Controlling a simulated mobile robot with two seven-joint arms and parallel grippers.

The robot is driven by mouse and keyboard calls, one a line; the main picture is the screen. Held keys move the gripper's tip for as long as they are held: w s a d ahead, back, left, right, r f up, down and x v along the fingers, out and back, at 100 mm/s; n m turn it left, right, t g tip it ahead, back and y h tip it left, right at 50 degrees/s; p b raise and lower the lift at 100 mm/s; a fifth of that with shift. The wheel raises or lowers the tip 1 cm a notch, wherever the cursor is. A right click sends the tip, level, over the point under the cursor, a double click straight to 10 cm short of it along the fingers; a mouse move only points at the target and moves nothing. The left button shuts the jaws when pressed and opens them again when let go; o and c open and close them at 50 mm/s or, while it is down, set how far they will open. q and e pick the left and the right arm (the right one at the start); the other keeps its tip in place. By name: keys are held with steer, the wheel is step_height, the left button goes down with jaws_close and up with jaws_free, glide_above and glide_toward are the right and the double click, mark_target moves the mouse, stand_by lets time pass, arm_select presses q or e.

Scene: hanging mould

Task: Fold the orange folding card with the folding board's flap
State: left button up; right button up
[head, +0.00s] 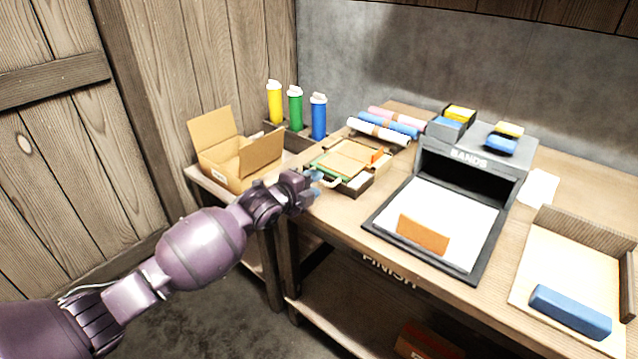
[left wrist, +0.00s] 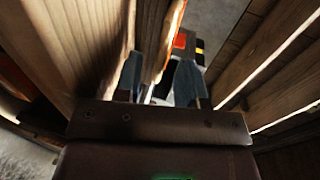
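The folding board (head: 345,163) appears to be the low tan and green piece on the wooden table, with a pale handle-like tab (head: 330,182) at its front left. A small orange piece (head: 376,155) shows at its right side. My left gripper (head: 316,184) is at the board's front left, close to the tab; contact cannot be told. In the left wrist view its fingers (left wrist: 160,82) are apart. My right gripper is out of view.
An open cardboard box (head: 240,160) stands at left, with yellow, green and blue bottles (head: 295,108) behind it. Rolled sheets (head: 385,125) lie behind the board. A grey "BANDS" stand (head: 470,157) and a tray with a blue block (head: 570,312) are to the right.

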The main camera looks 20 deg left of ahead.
arm_select(q)
steer(key=shift+x, duration=1)
steer(key=shift+c, duration=0.3)
jaws_close()
